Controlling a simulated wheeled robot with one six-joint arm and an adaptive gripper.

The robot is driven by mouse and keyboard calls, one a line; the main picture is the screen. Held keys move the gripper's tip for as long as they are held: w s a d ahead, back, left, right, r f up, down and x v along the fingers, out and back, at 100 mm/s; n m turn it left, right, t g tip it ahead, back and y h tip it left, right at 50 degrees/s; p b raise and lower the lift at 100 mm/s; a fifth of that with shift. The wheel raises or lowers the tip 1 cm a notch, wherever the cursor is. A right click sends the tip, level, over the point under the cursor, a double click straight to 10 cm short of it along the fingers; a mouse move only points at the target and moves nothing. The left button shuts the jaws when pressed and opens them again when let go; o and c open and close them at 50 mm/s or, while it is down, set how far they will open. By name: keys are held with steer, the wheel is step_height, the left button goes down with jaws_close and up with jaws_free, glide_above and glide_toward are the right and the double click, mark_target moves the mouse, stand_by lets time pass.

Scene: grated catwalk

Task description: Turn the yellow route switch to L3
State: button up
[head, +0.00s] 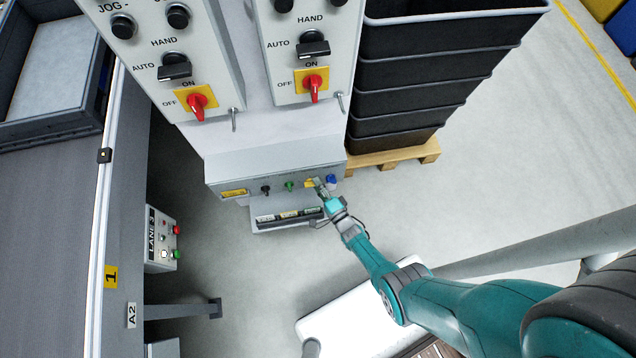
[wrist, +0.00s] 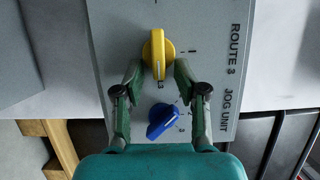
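The yellow route switch (wrist: 157,52) sits on a grey panel marked ROUTE 3 in the wrist view. Its bar runs up and down the picture, with small marks beside and below it that are too small to read surely. In the head view the yellow switch (head: 310,183) is partly covered by my gripper. My gripper (wrist: 159,68) is open, one finger on each side of the switch's lower part. Gaps show between fingers and switch; I cannot tell if either touches. In the head view my gripper (head: 322,189) is at the panel front.
A blue knob (wrist: 162,120), by the words JOG UNIT, lies between my fingers nearer the palm. Green (head: 289,185) and black (head: 265,189) knobs share the panel row. A tray ledge (head: 262,228) juts out below. Stacked dark crates (head: 425,85) on a pallet (head: 392,157) stand right.

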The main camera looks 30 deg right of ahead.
steer(key=shift+r, duration=0.1)
steer(key=s, duration=1.2)
steer(key=shift+d, duration=0.4)
